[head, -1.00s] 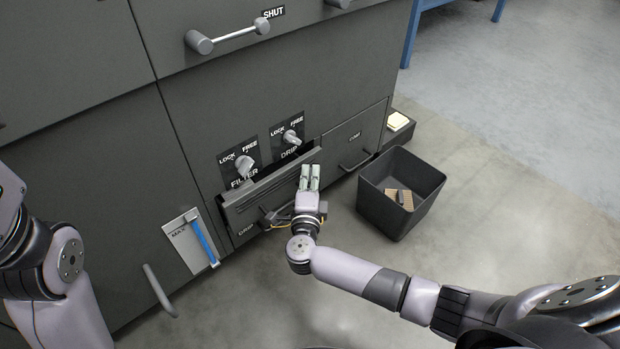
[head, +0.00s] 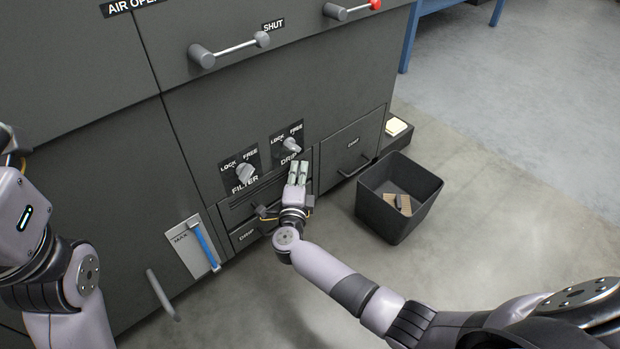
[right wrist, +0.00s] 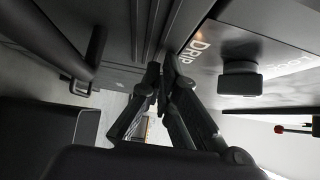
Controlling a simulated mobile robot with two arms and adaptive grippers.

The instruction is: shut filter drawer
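The filter drawer (head: 237,212) is the dark grey front under the FILTER and DRIP knobs in the head view. Its front looks flush or nearly flush with the cabinet; my right gripper hides part of it. My right gripper (head: 298,172) is at the right part of this front, with its fingers together and empty. In the right wrist view the fingers (right wrist: 165,78) meet close to ribbed dark panels; contact is unclear. The FILTER knob (head: 245,172) sits above the drawer between LOCK and FREE. Only a piece of my left gripper's base shows at the left edge; its fingers are out of frame.
The DRIP knob (head: 291,145) is to the right of the FILTER knob. A black open bin (head: 397,220) with scraps stands on the floor at the right. A blue-striped MAX gauge (head: 205,245) is left of the drawer.

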